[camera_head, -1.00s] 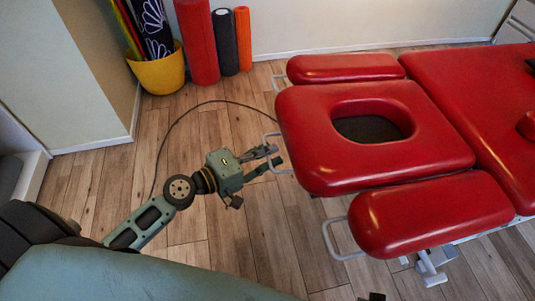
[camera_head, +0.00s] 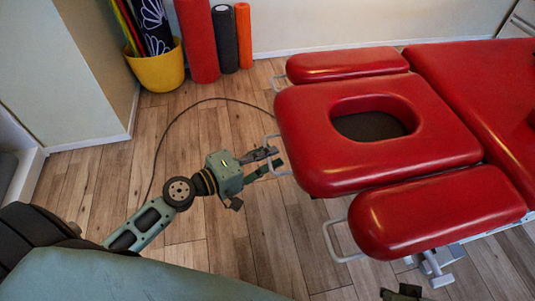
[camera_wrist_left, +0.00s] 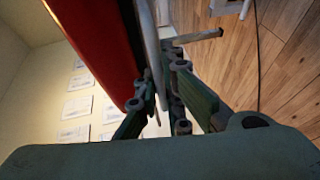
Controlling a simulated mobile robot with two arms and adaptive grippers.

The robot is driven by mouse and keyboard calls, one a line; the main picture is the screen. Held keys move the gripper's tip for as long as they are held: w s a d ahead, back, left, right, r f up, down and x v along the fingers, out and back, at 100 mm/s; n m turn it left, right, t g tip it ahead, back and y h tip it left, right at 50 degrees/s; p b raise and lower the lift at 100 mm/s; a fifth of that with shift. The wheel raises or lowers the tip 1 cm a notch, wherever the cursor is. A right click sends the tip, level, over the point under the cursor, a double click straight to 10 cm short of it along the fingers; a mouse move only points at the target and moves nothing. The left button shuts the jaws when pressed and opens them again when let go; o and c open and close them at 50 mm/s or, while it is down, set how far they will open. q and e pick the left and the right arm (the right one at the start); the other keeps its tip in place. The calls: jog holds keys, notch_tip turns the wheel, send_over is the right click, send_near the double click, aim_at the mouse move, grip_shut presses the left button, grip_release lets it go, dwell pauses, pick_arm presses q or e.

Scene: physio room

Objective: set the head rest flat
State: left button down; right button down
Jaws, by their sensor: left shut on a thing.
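The head rest (camera_head: 300,137) is a red padded panel with an oval face hole, at the left end of the red treatment table (camera_head: 470,75). A pale wire handle (camera_head: 270,138) sticks out from its left edge. I cannot tell its exact angle to the table top. My left gripper (camera_head: 272,159) is at that handle, shut on it. In the left wrist view the fingers (camera_wrist_left: 165,95) close around the pale bar (camera_wrist_left: 151,45), beside the red pad (camera_wrist_left: 95,40). A dark part at the bottom edge (camera_head: 403,292) looks like my right gripper, mostly cut off.
Red arm pads flank the head rest, one behind (camera_head: 345,64) and one in front (camera_head: 440,212), each with a wire handle. A yellow pot (camera_head: 158,70) and foam rollers (camera_head: 198,40) stand by the wall. A dark cable curves over the wooden floor. Floor left of the table is mostly free.

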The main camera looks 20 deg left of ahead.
pick_arm(q)
jog(key=c, duration=1.9)
grip_release()
jog(key=v, duration=1.2)
